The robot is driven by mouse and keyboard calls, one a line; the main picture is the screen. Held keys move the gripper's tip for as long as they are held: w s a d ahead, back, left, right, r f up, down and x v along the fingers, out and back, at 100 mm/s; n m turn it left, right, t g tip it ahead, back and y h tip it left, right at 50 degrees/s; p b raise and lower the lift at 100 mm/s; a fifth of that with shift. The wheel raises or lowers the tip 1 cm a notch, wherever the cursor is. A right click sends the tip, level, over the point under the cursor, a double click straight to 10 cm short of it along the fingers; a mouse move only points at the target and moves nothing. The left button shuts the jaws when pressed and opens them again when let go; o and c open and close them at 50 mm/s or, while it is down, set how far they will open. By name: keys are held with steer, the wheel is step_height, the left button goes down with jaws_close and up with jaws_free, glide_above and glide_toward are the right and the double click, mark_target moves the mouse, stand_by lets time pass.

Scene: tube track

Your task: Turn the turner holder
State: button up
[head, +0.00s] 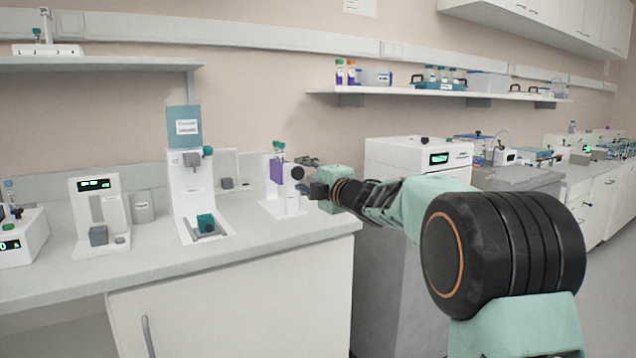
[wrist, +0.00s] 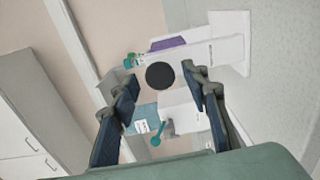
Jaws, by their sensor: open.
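The turner holder is a white upright stand (head: 288,208) on the bench, carrying a purple tube (head: 276,170) with a green top and a round black knob (head: 297,173). In the wrist view the white stand (wrist: 232,42) lies sideways, with the purple tube (wrist: 182,43) partly hidden behind it. The black knob (wrist: 160,75) faces me between the fingertips. My gripper (head: 311,181) is open, just right of the stand in the head view. In the wrist view its two fingers (wrist: 160,82) lie either side of the knob with gaps; I cannot tell the depth between them.
A white dispenser (head: 188,185) with a blue-grey panel stands left of the holder, and also shows behind it in the wrist view (wrist: 182,108). A white display unit (head: 100,210) stands farther left. A white machine (head: 415,155) is behind my arm. The bench front is clear.

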steer(key=v, duration=0.9)
steer(key=shift+d, duration=0.1)
